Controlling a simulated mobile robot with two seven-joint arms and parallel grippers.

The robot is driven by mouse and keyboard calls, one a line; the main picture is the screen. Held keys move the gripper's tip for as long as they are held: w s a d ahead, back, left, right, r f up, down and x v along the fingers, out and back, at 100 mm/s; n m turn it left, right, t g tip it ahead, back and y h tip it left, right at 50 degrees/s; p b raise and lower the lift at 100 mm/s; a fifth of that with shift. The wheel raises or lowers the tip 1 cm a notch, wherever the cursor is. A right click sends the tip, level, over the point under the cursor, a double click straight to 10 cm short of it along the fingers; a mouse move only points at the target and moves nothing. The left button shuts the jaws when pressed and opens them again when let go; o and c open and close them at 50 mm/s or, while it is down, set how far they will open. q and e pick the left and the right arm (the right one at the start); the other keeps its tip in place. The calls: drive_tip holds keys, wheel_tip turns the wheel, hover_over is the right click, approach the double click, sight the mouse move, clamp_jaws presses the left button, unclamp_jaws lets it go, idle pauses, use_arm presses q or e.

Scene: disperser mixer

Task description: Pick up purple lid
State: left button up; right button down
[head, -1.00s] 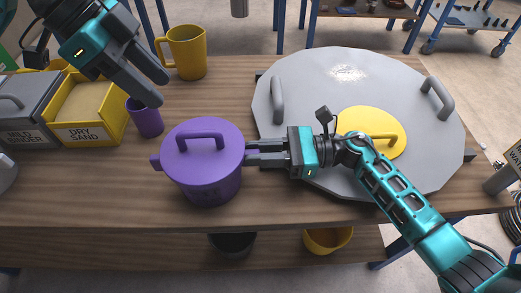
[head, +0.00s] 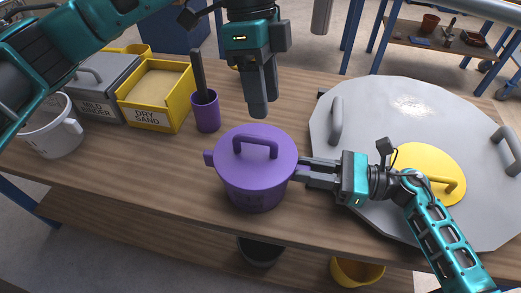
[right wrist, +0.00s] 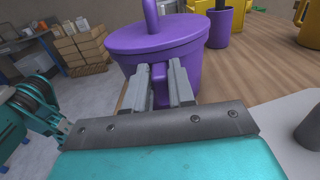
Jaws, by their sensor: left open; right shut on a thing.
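The purple lid (head: 270,143) with its bar handle sits on the purple pot (head: 252,193) on the wooden bench. My left gripper (head: 262,108) is open and empty, with its fingers pointing down above the back edge of the lid, apart from the handle in the picture. My right gripper (head: 302,169) is shut on the pot's right side handle. In the right wrist view, the fingers sit on either side of the purple pot handle (right wrist: 160,76), and the lid (right wrist: 125,38) rests on the pot above them.
A purple cup (head: 206,116) with a dark tool stands behind left, beside the yellow dry sand box (head: 167,121). The grey mild binder box (head: 84,111) and a white pot (head: 56,141) stand farther left. A large grey cover (head: 375,110) with a yellow lid (head: 432,165) fills the right.

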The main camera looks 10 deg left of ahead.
use_arm(q)
drive_tip(key=d+y, duration=0.2)
drive_tip(key=y, duration=0.5)
hover_over(250, 132)
drive_tip(key=s+d, duration=0.1)
drive_tip(key=s, duration=0.4)
drive_tip(key=shift+n, duration=0.4)
drive_tip(key=shift+w+d+f, duration=0.1)
drive_tip(key=shift+f, duration=2.25)
drive_tip(key=shift+w+d+f, duration=0.1)
drive_tip(key=shift+f, duration=2.2)
drive_tip(key=shift+c, duration=0.2)
clamp_jaws()
